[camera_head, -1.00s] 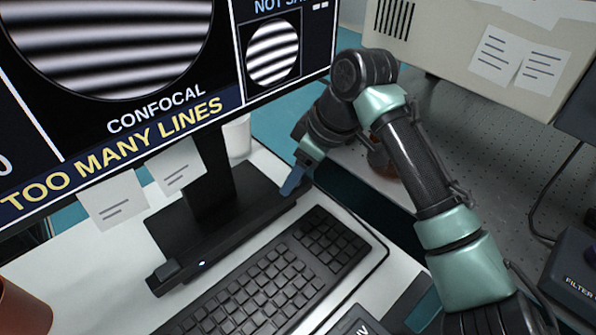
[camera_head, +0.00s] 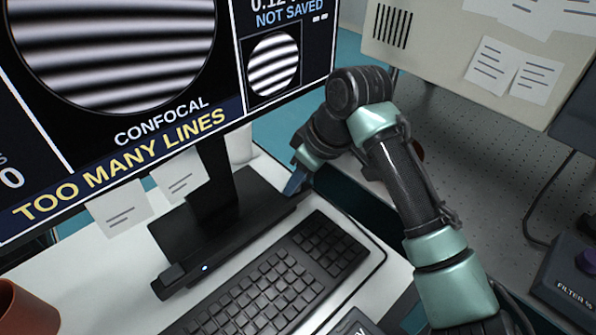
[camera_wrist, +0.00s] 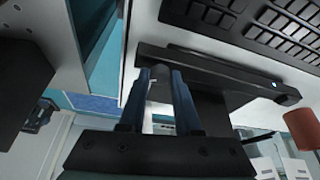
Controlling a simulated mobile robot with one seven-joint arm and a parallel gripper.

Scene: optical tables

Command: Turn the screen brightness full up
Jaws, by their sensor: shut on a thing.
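The screen (camera_head: 120,110) is lit at the upper left of the head view, showing striped images and the words "TOO MANY LINES". A black bar (camera_head: 235,240) with a small blue light (camera_head: 205,268) runs along the front of its stand. The bar also shows in the wrist view (camera_wrist: 235,78). My gripper (camera_head: 291,190) is at the bar's right end in the head view. In the wrist view its blue fingers (camera_wrist: 161,72) are shut on a small grey knob-like part (camera_wrist: 160,90) at the bar's end. The fingers hide much of this part.
A black keyboard (camera_head: 275,285) lies just in front of the bar. A brown cup (camera_head: 25,310) stands at the lower left. Paper notes (camera_head: 120,208) hang from the screen's lower edge. A perforated optical table (camera_head: 480,185) and a filter box (camera_head: 570,275) are at the right.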

